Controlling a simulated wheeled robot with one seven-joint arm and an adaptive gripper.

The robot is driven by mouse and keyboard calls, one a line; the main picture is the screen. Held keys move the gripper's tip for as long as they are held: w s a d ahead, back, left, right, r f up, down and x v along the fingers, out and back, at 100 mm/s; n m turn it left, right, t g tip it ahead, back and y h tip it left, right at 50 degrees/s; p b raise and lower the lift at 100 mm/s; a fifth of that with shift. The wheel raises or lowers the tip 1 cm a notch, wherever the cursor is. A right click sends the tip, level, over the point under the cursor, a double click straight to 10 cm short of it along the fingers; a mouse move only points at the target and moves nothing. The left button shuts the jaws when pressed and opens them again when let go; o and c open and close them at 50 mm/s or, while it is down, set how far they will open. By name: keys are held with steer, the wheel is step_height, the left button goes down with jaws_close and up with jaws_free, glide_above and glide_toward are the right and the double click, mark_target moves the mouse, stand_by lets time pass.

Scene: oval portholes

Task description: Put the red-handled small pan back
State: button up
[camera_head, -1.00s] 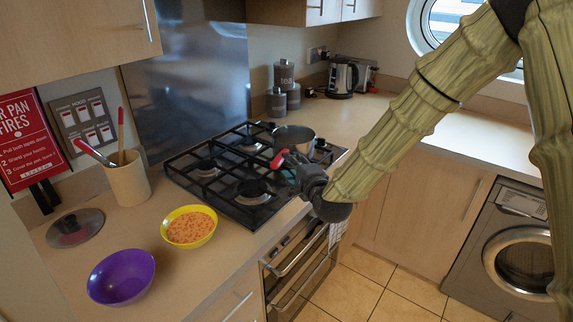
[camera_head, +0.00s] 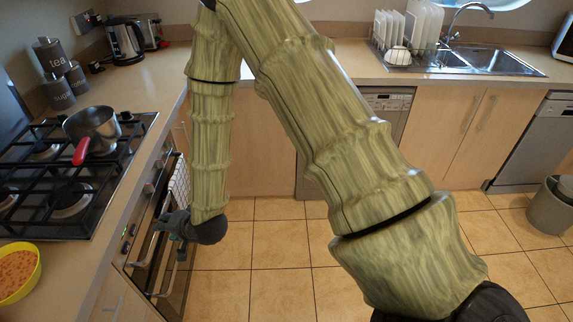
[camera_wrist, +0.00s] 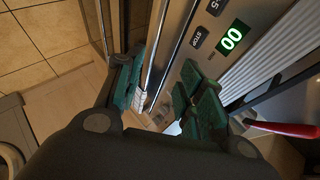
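The small metal pan (camera_head: 95,128) sits upright on the hob, at the burner nearest the kettle side. Its red handle (camera_head: 82,151) points toward the near side. My gripper (camera_head: 172,222) is lower down, in front of the oven face, apart from the pan. In the wrist view my gripper (camera_wrist: 163,95) has its green-padded fingers spread with nothing between them. The red handle also shows in the wrist view (camera_wrist: 284,128) at the right edge, outside the fingers.
The black hob (camera_head: 70,190) is set in the counter. The oven front (camera_head: 150,250) with its bar handles is close to my gripper. A yellow bowl (camera_head: 35,285) stands at the left. A kettle (camera_head: 124,42) stands behind. The tiled floor (camera_head: 280,250) is clear.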

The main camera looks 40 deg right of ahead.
steer(key=s+d+f+n+g+h, duration=0.1)
steer(key=s+d+f+n+g, duration=0.25)
steer(key=s+f, duration=0.55)
steer(key=s+d+f+n+g+h, duration=0.1)
steer(key=s+d+f+n+g, duration=0.1)
steer(key=s+d+f, duration=0.55)
steer(key=s+d+f+n+g+h, duration=0.1)
steer(key=s+d+f+n+g, duration=0.1)
steer(key=s, duration=0.8)
steer(key=s+d+f+n+g+h, duration=0.1)
steer(key=s+d+f+n+g, duration=0.1)
steer(key=s, duration=0.8)
steer(key=shift+s+f, duration=0.3)
steer(key=shift+f, duration=0.15)
